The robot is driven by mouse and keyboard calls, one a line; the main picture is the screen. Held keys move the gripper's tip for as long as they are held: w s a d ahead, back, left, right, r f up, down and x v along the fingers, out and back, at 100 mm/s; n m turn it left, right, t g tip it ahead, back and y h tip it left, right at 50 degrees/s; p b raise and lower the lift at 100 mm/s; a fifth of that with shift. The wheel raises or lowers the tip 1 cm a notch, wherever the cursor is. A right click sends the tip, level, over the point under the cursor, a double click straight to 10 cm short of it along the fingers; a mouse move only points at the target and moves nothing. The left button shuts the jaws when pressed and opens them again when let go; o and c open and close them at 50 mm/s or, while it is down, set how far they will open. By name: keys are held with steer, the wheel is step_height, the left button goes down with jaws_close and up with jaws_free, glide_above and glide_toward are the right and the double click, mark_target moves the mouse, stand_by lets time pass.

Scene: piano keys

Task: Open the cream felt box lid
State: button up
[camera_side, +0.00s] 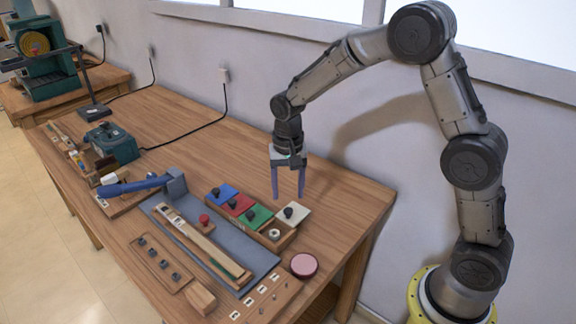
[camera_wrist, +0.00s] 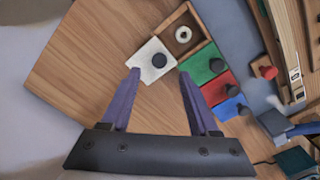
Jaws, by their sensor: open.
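The cream felt lid (camera_side: 293,212) is a square with a black knob, lying off the box and beside its uncovered compartment. In the wrist view the cream lid (camera_wrist: 146,68) lies flat next to the box; I cannot tell whether their edges touch. The uncovered compartment (camera_side: 284,240) of the wooden box holds a pale ring (camera_wrist: 183,34). Green (camera_wrist: 203,64), red (camera_wrist: 217,91) and blue (camera_wrist: 229,108) lids with dark knobs cover the other compartments. My gripper (camera_side: 288,196) is open and empty above the cream lid, with purple fingers; its fingertips (camera_wrist: 160,72) show apart in the wrist view.
A grey mat (camera_side: 262,262) with a wooden rail piece and a red knob (camera_side: 204,219) lies left of the box. A blue-handled hammer (camera_side: 140,185) lies beyond it. A pink disc (camera_side: 303,265) is near the front edge. Bare table lies right of the lid.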

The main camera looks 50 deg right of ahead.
step_height(320, 180, up, 8)
steer(key=shift+r, duration=0.2)
steer(key=shift+r, duration=0.1)
step_height(320, 180, up, 6)
steer(key=t, duration=0.2)
glide_above(288, 210)
steer(key=s, duration=0.2)
steer(key=s+r+n+t, duration=0.1)
steer(key=s+r, duration=0.4)
steer(key=s, duration=0.3)
steer(key=s+f+n+t, duration=0.1)
steer(key=s+f+n, duration=0.1)
steer(key=s+n, duration=0.2)
steer(key=s+f+n+t, duration=0.1)
steer(key=s+n, duration=0.3)
steer(key=s, duration=0.7)
steer(key=shift+s+f+t, duration=0.2)
steer(key=shift+f+t, duration=0.1)
steer(key=shift+f, duration=0.45)
